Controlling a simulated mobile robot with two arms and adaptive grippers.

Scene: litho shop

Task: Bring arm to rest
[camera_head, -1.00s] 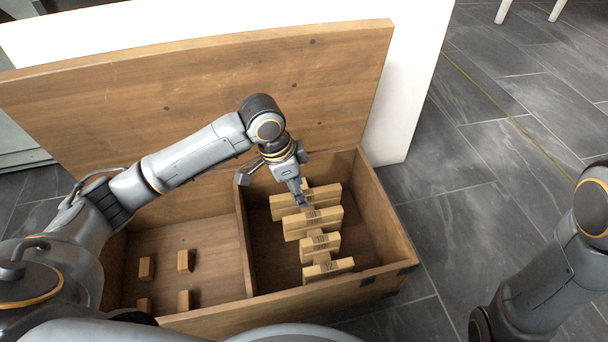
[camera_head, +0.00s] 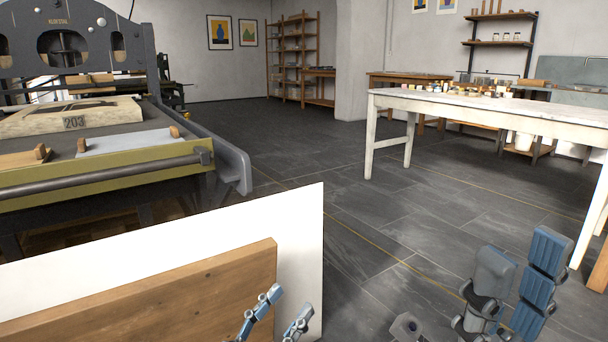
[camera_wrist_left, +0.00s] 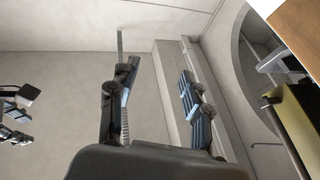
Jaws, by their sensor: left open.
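My left gripper (camera_head: 289,300) is at the bottom centre of the head view, in front of the raised wooden lid (camera_head: 150,300). Its two fingers are apart with nothing between them. The left wrist view shows the same open, empty fingers (camera_wrist_left: 155,90) against a plain wall and ceiling. My right gripper (camera_head: 518,250) is at the lower right of the head view, above the floor, its fingers pointing up. A gap shows between its fingers and it holds nothing visible. The chest's inside and its blocks are out of view.
A white panel (camera_head: 300,235) stands behind the lid. A white table (camera_head: 480,103) with small items stands at the right. Dark tiled floor (camera_head: 390,215) lies open between them.

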